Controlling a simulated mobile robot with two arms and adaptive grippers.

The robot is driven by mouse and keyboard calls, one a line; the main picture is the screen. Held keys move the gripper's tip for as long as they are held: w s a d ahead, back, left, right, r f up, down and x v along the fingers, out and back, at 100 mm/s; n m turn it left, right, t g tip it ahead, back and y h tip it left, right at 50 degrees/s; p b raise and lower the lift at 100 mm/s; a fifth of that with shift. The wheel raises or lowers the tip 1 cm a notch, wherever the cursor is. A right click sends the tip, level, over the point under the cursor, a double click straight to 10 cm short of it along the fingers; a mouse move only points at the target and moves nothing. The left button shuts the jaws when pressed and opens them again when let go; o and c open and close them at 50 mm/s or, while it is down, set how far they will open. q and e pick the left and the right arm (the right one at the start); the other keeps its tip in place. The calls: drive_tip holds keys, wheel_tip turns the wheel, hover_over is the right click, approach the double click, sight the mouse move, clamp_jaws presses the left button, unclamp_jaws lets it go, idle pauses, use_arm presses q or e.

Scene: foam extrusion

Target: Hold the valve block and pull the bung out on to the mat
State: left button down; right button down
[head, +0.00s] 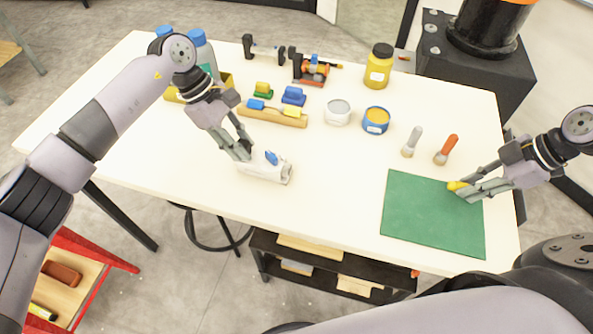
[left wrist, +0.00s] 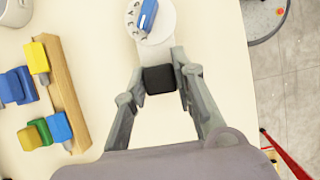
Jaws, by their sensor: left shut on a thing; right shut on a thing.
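The white valve block (head: 279,174), with a blue lever on top, lies on the table left of centre. My left gripper (head: 243,152) is shut on its left part. In the left wrist view the valve block (left wrist: 155,50) sits between the fingers (left wrist: 160,66), with a black square piece nearer the palm. The right end of the block shows a grey round rim. My right gripper (head: 466,188) is shut on the yellow bung (head: 456,185), apart from the block, at the upper right part of the green mat (head: 425,220). Whether the bung touches the mat is unclear.
Behind the block stand a wooden rack (head: 272,116) with coloured blocks, a grey tin (head: 338,112) and a blue-rimmed tin (head: 376,120). A yellow jar (head: 379,66) stands at the back. The table between block and mat is clear.

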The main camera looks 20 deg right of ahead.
drive_tip(key=shift+f, duration=0.15)
drive_tip(key=shift+f, duration=0.9)
drive_tip(key=c, duration=1.4)
unclamp_jaws()
drive_tip(key=shift+o, duration=0.2)
drive_tip(key=v, duration=1.2)
drive_tip(key=shift+w+r, duration=0.1)
